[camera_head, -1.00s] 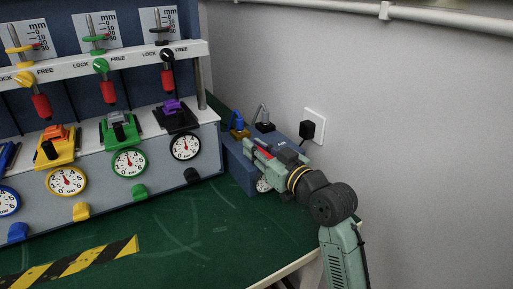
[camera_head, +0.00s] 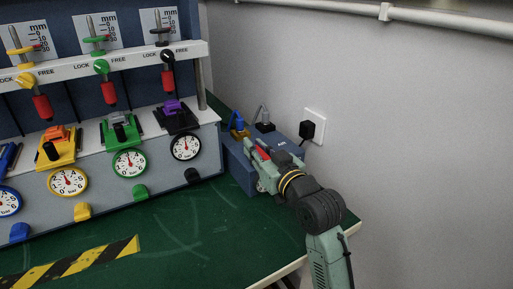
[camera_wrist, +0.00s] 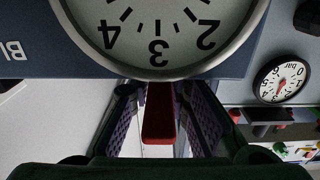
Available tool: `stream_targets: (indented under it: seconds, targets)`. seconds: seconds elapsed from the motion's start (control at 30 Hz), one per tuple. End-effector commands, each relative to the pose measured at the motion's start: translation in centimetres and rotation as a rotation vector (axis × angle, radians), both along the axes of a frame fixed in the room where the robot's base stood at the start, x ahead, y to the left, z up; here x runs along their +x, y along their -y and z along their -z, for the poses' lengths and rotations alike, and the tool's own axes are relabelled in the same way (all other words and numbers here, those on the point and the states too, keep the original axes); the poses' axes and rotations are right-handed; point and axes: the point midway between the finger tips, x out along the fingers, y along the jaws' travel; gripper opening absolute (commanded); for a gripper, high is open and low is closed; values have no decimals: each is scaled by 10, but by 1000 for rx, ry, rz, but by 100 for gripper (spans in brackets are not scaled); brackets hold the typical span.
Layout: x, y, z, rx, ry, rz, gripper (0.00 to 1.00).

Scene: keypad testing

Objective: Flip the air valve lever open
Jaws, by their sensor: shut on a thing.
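A blue box (camera_head: 236,172) stands at the right end of the green table, with a round white gauge on its front, mostly hidden by my arm. The gauge (camera_wrist: 158,38) shows large and upside down in the wrist view. A red lever (camera_wrist: 158,120) lies just below the gauge there, between the two fingers. My gripper (camera_wrist: 160,100) is shut on the red lever. In the head view my gripper (camera_head: 256,152) is at the front of the box, with a bit of red showing beside it. Fingertip contact is partly hidden there.
A large panel (camera_head: 110,165) with gauges, coloured switches and red-handled levers stands to the left. A black plug (camera_head: 307,130) sits in the wall socket behind the box. The green table (camera_head: 190,230) is clear in front, apart from striped tape.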

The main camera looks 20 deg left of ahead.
Motion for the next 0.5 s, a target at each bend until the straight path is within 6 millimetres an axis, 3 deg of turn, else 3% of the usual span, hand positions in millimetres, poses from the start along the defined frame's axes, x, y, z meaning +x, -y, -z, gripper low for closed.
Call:
stream_targets:
  seconds: [0.07, 0.1, 0.37, 0.5]
  targets:
    - [0, 0, -1, 1, 2, 1, 0]
    - [0, 0, -1, 1, 2, 1, 18]
    - [0, 0, -1, 0, 1, 0, 35]
    - [0, 0, -1, 0, 1, 0, 35]
